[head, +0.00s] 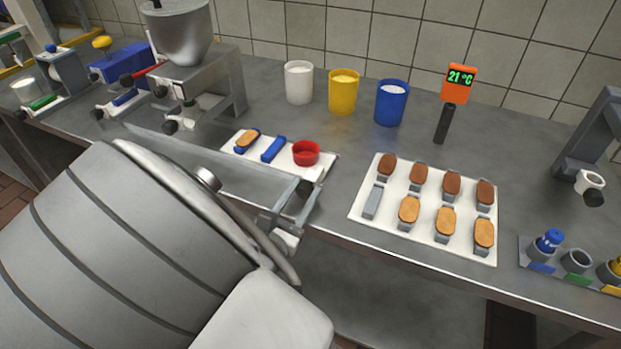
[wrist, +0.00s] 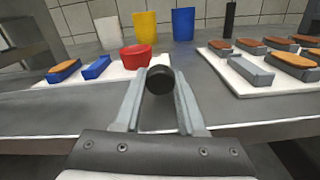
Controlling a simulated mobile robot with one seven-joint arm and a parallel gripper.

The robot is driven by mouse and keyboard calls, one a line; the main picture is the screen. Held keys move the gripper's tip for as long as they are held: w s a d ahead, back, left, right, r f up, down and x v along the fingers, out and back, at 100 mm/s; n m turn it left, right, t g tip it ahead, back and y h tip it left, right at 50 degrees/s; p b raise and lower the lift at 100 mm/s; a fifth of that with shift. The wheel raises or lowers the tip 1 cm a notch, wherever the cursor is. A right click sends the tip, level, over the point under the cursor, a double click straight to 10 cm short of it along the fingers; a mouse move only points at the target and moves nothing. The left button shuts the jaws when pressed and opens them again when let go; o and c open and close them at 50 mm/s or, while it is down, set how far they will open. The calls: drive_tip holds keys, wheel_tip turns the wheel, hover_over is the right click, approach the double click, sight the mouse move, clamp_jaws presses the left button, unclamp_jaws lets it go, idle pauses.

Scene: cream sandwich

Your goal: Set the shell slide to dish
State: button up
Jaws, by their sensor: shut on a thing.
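My gripper (head: 297,203) is at the counter's front edge. In the wrist view its fingers (wrist: 160,95) close on a round black knob (wrist: 160,79). In the head view the knob (head: 304,189) is mostly hidden by the fingers. It sits by the near right corner of a white plate (head: 288,175), which looks like the shell slide. The plate carries a blue holder with a tan shell (head: 247,138), an empty blue holder (head: 273,149) and a red dish (head: 306,153). The dish is at the right end, just beyond the knob. I cannot tell how the knob joins the plate.
A steel hopper machine (head: 200,75) stands left of the plate. White (head: 299,82), yellow (head: 343,91) and blue (head: 391,103) cups stand behind. A white tray (head: 365,212) of brown and tan shells lies to the right. An orange thermometer (head: 459,84) reads 21 °C.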

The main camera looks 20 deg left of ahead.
clamp_jaws()
idle(1.0)
